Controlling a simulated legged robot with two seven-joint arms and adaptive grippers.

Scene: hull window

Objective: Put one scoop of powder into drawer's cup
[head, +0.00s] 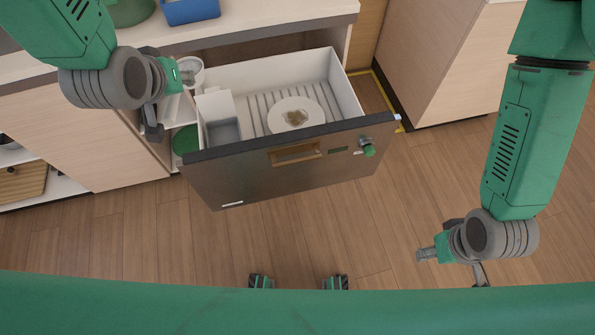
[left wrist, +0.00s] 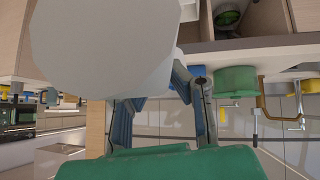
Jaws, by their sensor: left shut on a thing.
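The drawer (head: 285,165) is pulled out, with a dark metallic front. Inside it a round white dish (head: 283,107) holds a small brownish thing that I cannot make out. A white divided box (head: 216,106) stands at the drawer's left end. My left gripper (head: 170,92) is shut on a white cup (head: 188,72) by the drawer's left back corner. In the left wrist view the cup (left wrist: 105,45) is a large pale shape between the fingers; its contents are hidden. My right gripper (head: 452,267) is open and empty, above the floor at right. I cannot make out a scoop or loose powder.
A counter (head: 270,15) runs behind the drawer, with a blue container (head: 191,10) and a green round thing (head: 128,10) on it. A green knob (head: 368,150) sits on the drawer front's right. A wooden cabinet (head: 440,60) stands at right. The floor before the drawer is clear.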

